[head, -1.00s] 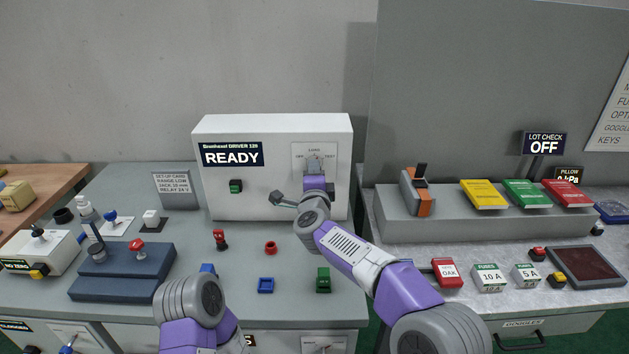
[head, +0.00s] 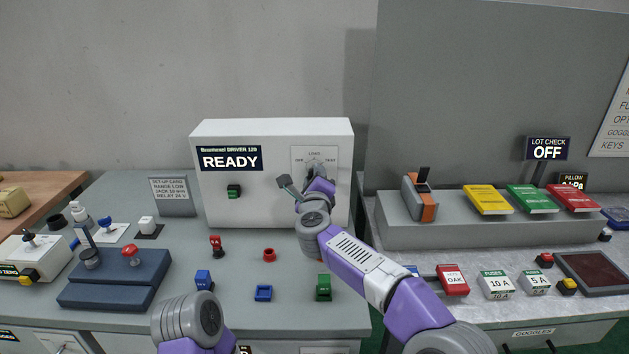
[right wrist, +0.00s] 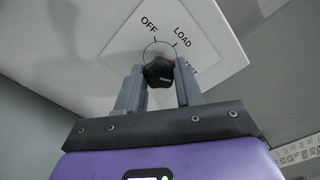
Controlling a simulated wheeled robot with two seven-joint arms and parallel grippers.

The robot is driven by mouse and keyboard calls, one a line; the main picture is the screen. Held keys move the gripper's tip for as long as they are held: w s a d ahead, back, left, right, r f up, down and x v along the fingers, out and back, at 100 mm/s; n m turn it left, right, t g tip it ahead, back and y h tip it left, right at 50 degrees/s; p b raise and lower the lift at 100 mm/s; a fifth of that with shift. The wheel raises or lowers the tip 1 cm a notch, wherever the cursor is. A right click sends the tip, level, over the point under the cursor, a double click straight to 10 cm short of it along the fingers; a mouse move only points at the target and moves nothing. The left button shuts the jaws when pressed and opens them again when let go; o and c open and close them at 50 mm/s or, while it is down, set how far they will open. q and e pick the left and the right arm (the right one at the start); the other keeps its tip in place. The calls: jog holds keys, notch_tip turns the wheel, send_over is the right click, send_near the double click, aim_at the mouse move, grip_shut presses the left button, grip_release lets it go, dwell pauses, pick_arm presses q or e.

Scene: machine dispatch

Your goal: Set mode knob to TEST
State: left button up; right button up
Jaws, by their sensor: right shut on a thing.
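The mode knob (right wrist: 160,73) is black with a red mark on its upper right side, on a white dial plate (right wrist: 205,48) lettered OFF, LOAD and TEST. The red mark is on the side toward LOAD and TEST; the exact setting is hard to tell. My right gripper (right wrist: 159,83) is shut on the knob, one finger on each side. In the head view, my right gripper (head: 318,173) is at the dial plate (head: 301,155) on the front of the white machine (head: 270,135) and covers much of the dial. Only my left arm shows; its gripper is out of view.
The machine has a READY display (head: 231,158) and a green button (head: 234,191). A grey shelf (head: 450,231) is at right.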

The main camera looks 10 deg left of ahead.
dwell(0.4)
jog(key=o, duration=1)
jog(key=shift+o, duration=0.2)
jog(key=s+d, duration=0.1)
jog(key=s, duration=0.6)
jog(key=shift+s+d+b, duration=0.2)
jog(key=shift+s+b, duration=0.05)
jog(key=shift+b, duration=0.15)
